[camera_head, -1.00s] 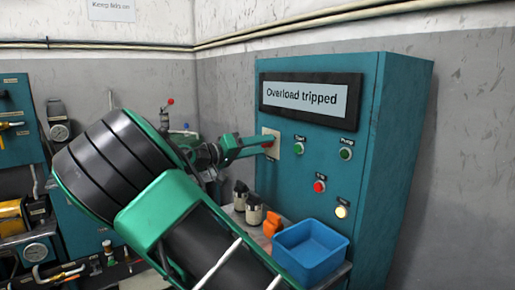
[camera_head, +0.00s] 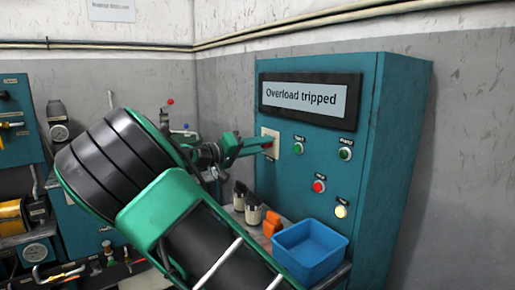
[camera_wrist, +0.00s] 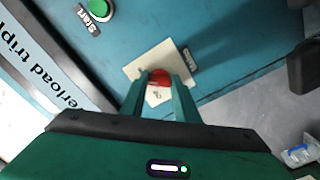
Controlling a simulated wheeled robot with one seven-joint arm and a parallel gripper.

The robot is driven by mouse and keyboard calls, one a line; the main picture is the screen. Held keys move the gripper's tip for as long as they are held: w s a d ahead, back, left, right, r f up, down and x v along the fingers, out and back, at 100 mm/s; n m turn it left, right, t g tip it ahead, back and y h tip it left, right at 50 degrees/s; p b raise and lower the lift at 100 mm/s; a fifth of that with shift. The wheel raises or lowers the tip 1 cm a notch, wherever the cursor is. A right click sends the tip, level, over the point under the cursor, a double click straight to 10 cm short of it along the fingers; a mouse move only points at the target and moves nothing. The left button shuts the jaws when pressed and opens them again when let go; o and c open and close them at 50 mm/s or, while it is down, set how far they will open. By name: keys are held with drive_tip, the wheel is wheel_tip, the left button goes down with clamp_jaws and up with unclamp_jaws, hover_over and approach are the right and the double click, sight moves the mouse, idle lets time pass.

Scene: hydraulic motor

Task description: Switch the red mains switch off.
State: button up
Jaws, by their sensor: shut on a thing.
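The red mains switch (camera_wrist: 159,77) sits on a cream plate (camera_wrist: 149,62) on the front of the teal cabinet (camera_head: 331,165). My gripper (camera_wrist: 160,82) is at the plate, with its two green fingers either side of the red switch, shut on it. In the head view my gripper (camera_head: 266,145) reaches the cabinet from the left, and a little red shows at its tip. The switch's exact angle is largely hidden by the fingers. The cabinet's display (camera_head: 304,99) reads "Overload tripped".
Green buttons (camera_head: 298,148) (camera_head: 345,154), a red button (camera_head: 319,187) and a pale yellow button (camera_head: 341,212) are to the right of the switch. A blue bin (camera_head: 311,252) and an orange object (camera_head: 271,228) stand on the shelf below. Pipes and gauges fill the left wall.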

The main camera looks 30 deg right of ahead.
drive_tip(key=shift+w+a+f+n, duration=0.1)
drive_tip(key=shift+n, duration=4.15)
drive_tip(key=shift+f+n, duration=0.1)
drive_tip(key=shift+n, duration=4.15)
drive_tip(key=o, duration=1)
drive_tip(key=shift+w, duration=0.1)
drive_tip(key=shift+o, duration=0.2)
